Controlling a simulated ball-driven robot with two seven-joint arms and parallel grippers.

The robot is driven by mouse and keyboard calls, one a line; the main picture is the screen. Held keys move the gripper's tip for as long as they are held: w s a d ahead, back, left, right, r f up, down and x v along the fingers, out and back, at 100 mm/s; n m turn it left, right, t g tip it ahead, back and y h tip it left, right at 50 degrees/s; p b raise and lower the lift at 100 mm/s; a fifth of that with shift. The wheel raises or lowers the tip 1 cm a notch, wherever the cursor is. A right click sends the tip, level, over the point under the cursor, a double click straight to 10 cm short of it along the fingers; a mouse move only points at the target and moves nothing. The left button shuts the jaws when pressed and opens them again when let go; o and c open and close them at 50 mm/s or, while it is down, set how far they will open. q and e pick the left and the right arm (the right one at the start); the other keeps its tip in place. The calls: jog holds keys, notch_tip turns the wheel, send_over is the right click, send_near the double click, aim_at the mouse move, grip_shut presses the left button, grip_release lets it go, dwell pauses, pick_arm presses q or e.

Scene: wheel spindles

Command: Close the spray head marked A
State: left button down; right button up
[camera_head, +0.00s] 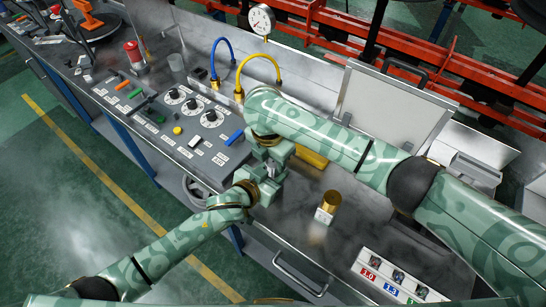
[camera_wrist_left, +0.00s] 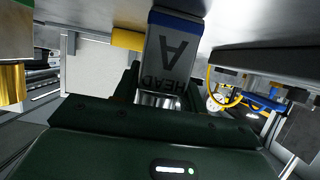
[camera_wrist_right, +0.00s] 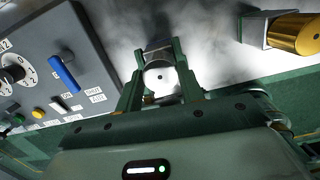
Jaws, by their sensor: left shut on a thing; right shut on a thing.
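The spray head marked A (camera_wrist_left: 172,55) shows in the left wrist view as a grey block with a blue edge and the letters A and HEAD, with a silver round part below it. My left gripper (camera_wrist_left: 158,100) is shut on the silver part. My right gripper (camera_wrist_right: 160,72) is shut on a silver part with a round, light face and a small dark hole. In the head view my right gripper (camera_head: 273,158) and left gripper (camera_head: 260,188) meet over the bench. They hide most of the spray head there, so I cannot tell how its parts fit together.
A control panel (camera_head: 172,118) with dials and labels lies left of my grippers. A brass cylinder on a pale block (camera_head: 330,202) stands to their right. A yellow block (camera_head: 312,158) lies behind. A rack marked 1.0 and 1.3 (camera_head: 390,282) is at the front right.

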jog(key=shift+m, duration=0.9)
jog(key=o, duration=1.1)
jog(key=shift+r, duration=2.25)
jog(key=o, duration=0.5)
jog(key=shift+o, duration=0.2)
jog(key=shift+r, duration=0.1)
notch_tip(320, 180, up, 12)
jog(key=a, duration=0.1)
jog(key=shift+s, duration=0.45)
